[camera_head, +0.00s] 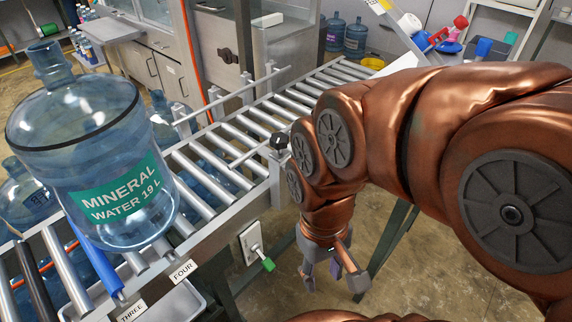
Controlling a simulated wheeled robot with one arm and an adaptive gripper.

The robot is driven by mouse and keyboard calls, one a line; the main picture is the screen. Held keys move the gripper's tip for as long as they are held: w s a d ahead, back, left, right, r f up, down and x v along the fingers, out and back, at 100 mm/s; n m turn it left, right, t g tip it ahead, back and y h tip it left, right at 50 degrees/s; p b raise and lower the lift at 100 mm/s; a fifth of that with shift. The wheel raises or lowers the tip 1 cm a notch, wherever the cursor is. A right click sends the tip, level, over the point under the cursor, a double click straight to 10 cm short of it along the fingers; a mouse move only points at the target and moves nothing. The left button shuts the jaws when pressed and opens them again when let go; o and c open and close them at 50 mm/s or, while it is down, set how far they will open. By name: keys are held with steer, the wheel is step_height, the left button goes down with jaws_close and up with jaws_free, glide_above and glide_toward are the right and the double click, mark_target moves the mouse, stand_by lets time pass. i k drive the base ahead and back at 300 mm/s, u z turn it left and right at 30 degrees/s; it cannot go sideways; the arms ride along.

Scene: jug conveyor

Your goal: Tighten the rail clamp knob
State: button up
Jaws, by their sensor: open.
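The rail clamp knob is most likely the dark knob (279,142) on top of a metal bracket (277,178) at the near side of the roller conveyor. A guide rail (243,157) runs from it over the rollers. My gripper (335,283) hangs below and to the right of the knob, apart from it, pointing down beside the conveyor. Its fingers are spread and nothing shows between them. My copper-coloured arm covers the right side of the view.
A large water jug (92,160) stands on the rollers (200,189) at the left. A green-tipped lever (264,261) sticks out from a white plate below the conveyor edge. A second guide rail (235,95) lines the far side. Open floor (410,285) lies at the lower right.

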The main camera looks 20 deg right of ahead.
mark_target(280, 141)
steer(key=z, duration=0.6)
steer(key=i, duration=0.2)
steer(key=u, duration=1.7)
steer(key=k, duration=0.75)
steer(key=z, duration=0.9)
steer(key=i, duration=0.5)
steer(key=z, duration=0.05)
